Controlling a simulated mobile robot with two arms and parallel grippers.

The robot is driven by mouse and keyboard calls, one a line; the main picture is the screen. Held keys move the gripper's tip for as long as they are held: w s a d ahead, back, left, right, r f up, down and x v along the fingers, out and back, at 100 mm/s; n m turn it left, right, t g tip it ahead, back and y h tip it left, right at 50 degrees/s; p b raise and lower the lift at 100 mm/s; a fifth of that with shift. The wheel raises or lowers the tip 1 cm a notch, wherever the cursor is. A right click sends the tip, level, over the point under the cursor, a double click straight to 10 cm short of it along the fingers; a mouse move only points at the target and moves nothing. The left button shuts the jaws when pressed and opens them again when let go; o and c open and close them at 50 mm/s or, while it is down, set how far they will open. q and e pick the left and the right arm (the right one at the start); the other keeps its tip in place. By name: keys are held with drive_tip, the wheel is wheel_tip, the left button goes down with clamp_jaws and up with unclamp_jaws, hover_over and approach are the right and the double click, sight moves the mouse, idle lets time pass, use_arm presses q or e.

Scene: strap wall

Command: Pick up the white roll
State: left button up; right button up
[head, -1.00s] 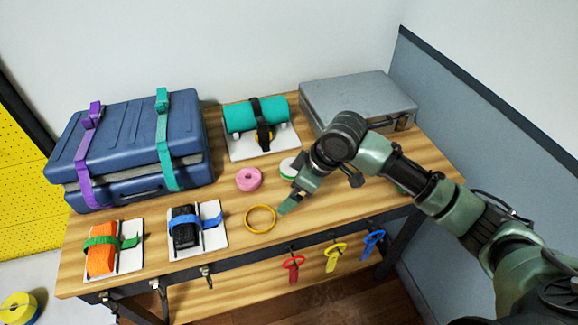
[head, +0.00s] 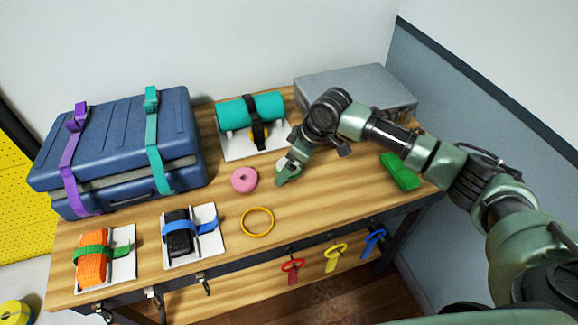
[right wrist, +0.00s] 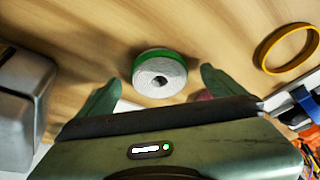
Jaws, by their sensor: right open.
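The white roll (right wrist: 160,76) has a green band around it and lies on the wooden table. In the right wrist view it sits between and just beyond the two open fingers, its round end with a dark centre hole facing me. In the head view my right gripper (head: 289,174) covers most of the roll, and only a pale bit shows beside the finger. My right gripper is open and empty above the table. Whether a finger touches the roll I cannot tell. My left gripper is not in view.
A pink roll (head: 244,180) lies close to the left and a yellow ring (head: 257,221) in front. A teal roll (head: 250,109) on a white board and a grey case (head: 360,88) stand behind. A green block (head: 399,171) lies to the right. A strapped blue suitcase (head: 115,145) stands left.

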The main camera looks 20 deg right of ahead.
drive_tip(key=c, duration=0.9)
